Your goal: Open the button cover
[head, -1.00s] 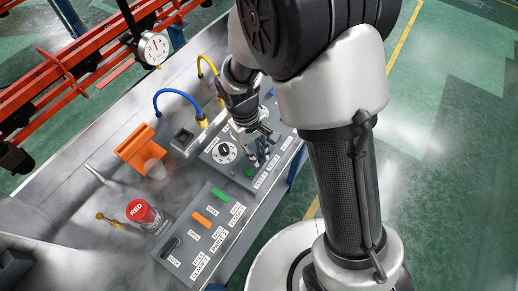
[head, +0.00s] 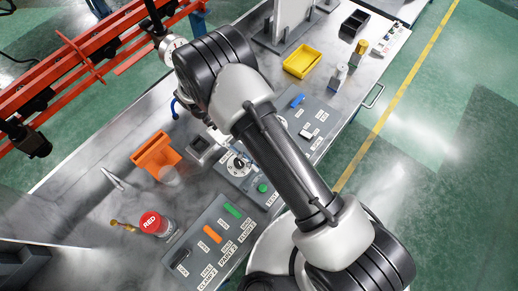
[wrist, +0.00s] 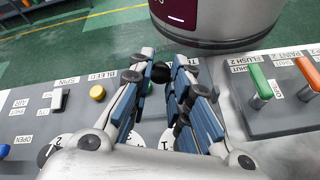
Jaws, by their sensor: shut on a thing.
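My gripper (wrist: 158,78) is shut on a small dark round knob (wrist: 160,72) above the grey control panel (wrist: 125,128) in the wrist view. I cannot tell for sure that this knob belongs to the button cover; no separate cover shows clearly. A yellow button (wrist: 97,92) by the BLEED label and a white switch (wrist: 57,98) stand left of the gripper. In the head view my arm hides the gripper and part of the panel. A green button (head: 263,187) shows on the panel there, beside a round dial (head: 238,163).
A second panel with a green lever (wrist: 262,82) and an orange lever (wrist: 308,70) lies to the right. The head view also shows an orange holder (head: 156,152), a red-topped can (head: 152,222) and a yellow bin (head: 303,60) on the metal bench.

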